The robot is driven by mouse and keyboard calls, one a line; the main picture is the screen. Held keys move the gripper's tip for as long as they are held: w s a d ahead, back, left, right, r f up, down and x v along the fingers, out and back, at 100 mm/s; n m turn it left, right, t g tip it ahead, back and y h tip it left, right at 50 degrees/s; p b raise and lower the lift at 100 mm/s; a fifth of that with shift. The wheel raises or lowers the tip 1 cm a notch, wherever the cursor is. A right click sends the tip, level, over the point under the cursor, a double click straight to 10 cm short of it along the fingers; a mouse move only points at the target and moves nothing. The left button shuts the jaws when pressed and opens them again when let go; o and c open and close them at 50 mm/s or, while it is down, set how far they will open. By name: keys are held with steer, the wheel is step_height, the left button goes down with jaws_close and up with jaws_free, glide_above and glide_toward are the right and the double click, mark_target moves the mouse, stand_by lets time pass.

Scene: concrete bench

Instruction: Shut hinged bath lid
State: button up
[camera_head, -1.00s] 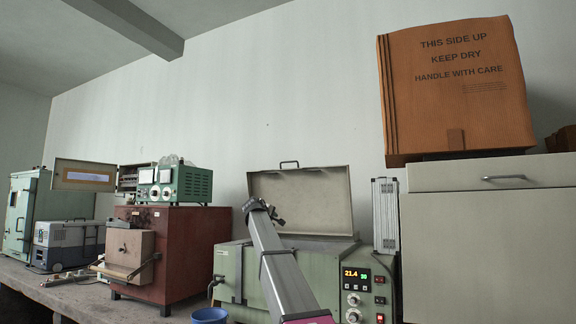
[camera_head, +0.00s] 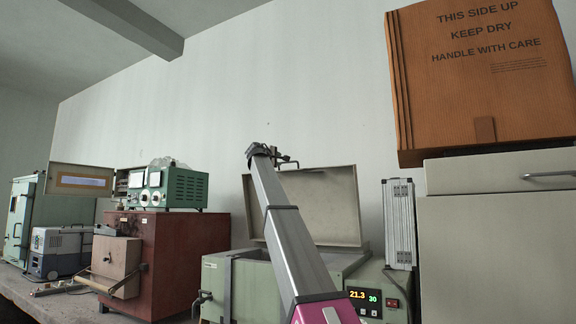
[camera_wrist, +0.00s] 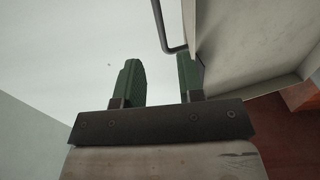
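The bath (camera_head: 240,280) is a pale green box with a lit display on its front right. Its grey lid (camera_head: 335,205) stands raised, leaning slightly back, with a dark handle (camera_head: 291,164) on its top edge. My gripper (camera_head: 268,152) is at the height of the lid's top edge, just left of the handle; my arm hides part of the lid and bath. In the wrist view the two green fingers (camera_wrist: 160,82) are apart with nothing between them. The lid (camera_wrist: 235,40) fills the upper right there, close to the right finger, and the handle (camera_wrist: 164,30) shows above the fingers. I cannot tell whether they touch.
A red-brown furnace (camera_head: 180,250) stands left of the bath, with a green instrument (camera_head: 180,187) on top. A silver case (camera_head: 398,225) stands upright at the right. A cabinet (camera_head: 490,250) carries a large cardboard box (camera_head: 480,85). The air above the bath is free.

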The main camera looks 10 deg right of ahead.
steer(key=x, duration=1)
steer(key=shift+w, duration=0.1)
steer(key=shift+f, duration=0.1)
jaws_close()
